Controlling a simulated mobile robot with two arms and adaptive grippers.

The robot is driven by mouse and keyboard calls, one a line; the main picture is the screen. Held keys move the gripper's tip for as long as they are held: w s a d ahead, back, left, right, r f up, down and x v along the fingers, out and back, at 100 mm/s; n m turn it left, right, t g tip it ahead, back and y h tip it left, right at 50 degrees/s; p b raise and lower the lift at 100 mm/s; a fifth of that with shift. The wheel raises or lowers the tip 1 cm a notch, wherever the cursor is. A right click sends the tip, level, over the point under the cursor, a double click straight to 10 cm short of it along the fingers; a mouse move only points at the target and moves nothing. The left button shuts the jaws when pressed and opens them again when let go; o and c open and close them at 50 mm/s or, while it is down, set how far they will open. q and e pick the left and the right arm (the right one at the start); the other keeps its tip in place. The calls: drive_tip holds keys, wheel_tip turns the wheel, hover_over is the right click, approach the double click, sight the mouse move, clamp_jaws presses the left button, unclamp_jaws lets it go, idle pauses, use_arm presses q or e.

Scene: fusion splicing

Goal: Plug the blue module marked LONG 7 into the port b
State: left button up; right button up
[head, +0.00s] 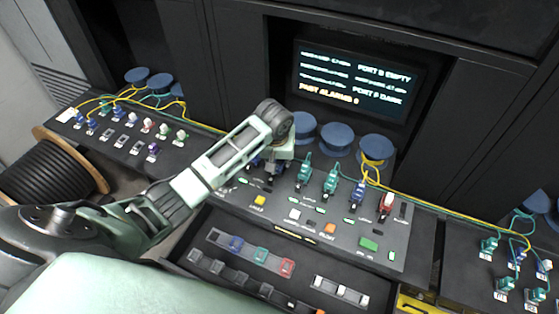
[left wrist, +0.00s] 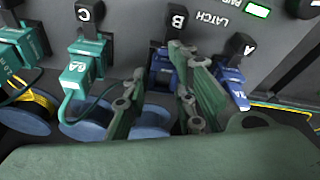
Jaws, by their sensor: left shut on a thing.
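My left gripper (head: 281,155) is over the panel's left part in the head view. In the left wrist view its green fingers (left wrist: 160,78) are closed around a blue module (left wrist: 161,72). The module is at the port marked B (left wrist: 177,19), below its black latch. I cannot tell whether it is fully seated, and the LONG 7 marking is not readable. Another blue module (left wrist: 231,84) is at port A, right of my fingers. A teal module (left wrist: 85,65) is at port C. My right gripper is in neither view.
The screen (head: 355,78) reads PORT B EMPTY. More modules with cables stand along the panel (head: 335,178), with blue spools (head: 337,137) behind. An open drawer (head: 225,280) holds trays below. Side shelves with modules flank the panel. Yellow fibre runs along the back edge.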

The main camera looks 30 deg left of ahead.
use_arm(q)
drive_tip(key=shift+s+d+f, duration=0.15)
drive_tip(key=shift+s+f, duration=0.1)
drive_tip(key=shift+f, duration=0.2)
drive_tip(key=shift+s+d+f, duration=0.15)
drive_tip(key=shift+s+f, duration=0.1)
drive_tip(key=shift+f, duration=0.2)
drive_tip(key=shift+c, duration=0.5)
drive_tip(key=o, duration=1.2)
drive_tip(key=shift+w+f, duration=0.2)
drive_tip(key=shift+w, duration=0.3)
drive_tip(key=shift+c, duration=0.2)
drive_tip(key=shift+s+r, duration=0.15)
drive_tip(key=shift+r, duration=0.2)
drive_tip(key=shift+a, duration=0.1)
drive_tip(key=shift+r, duration=0.35)
drive_tip(key=v, duration=1.1)
drive_tip(key=shift+r, duration=0.15)
